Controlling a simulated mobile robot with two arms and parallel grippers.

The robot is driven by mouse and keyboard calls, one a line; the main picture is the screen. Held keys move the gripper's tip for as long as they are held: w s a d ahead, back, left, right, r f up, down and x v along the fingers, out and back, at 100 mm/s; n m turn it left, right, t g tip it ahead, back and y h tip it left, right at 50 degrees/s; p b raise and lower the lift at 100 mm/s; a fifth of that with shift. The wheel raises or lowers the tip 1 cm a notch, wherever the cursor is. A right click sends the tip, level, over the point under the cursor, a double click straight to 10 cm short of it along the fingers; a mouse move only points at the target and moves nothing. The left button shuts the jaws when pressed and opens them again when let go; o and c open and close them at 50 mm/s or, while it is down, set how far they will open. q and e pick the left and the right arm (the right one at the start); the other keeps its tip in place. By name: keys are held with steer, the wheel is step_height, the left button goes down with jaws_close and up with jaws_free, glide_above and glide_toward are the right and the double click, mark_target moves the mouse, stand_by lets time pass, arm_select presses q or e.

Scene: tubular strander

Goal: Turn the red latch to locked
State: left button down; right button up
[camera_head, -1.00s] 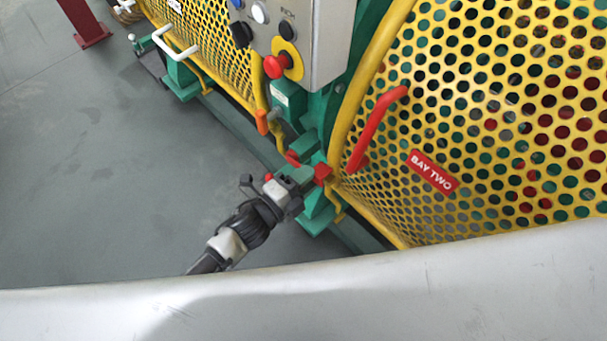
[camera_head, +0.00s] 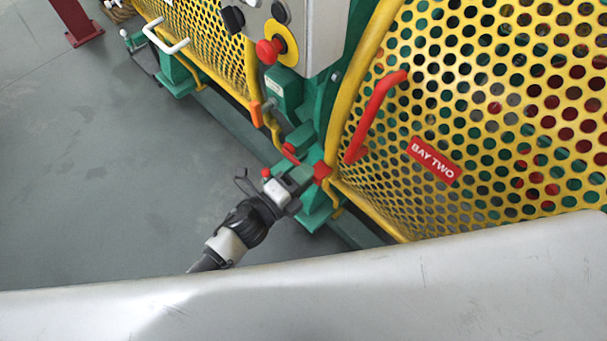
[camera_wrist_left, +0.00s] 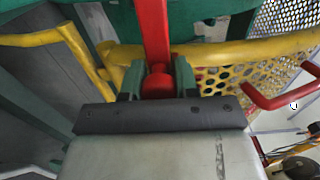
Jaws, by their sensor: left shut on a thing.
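The red latch (camera_head: 321,172) is at the lower left edge of the yellow perforated guard marked BAY TWO. In the head view only small red parts of it show beyond my left gripper (camera_head: 303,176), which hides the rest. In the left wrist view the latch is a red bar (camera_wrist_left: 153,35) running up the picture, with a rounded red end between the two fingers of my left gripper (camera_wrist_left: 157,82). The left gripper is shut on this red end. I cannot tell from these frames whether the latch stands at locked. My right gripper is in neither view.
A red handle (camera_head: 375,115) stands out from the yellow guard (camera_head: 490,90), close to the left gripper. A grey control box (camera_head: 318,40) with a red button (camera_head: 268,51) hangs above. Green machine frame surrounds the latch. The grey floor (camera_head: 110,190) on the left is clear.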

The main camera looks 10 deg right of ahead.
arm_select(q)
steer(key=c, duration=0.8)
jaws_free()
steer(key=shift+f, duration=0.1)
steer(key=shift+c, duration=0.2)
steer(key=shift+a, duration=0.1)
steer(key=v, duration=1)
steer(key=shift+s+a, duration=0.25)
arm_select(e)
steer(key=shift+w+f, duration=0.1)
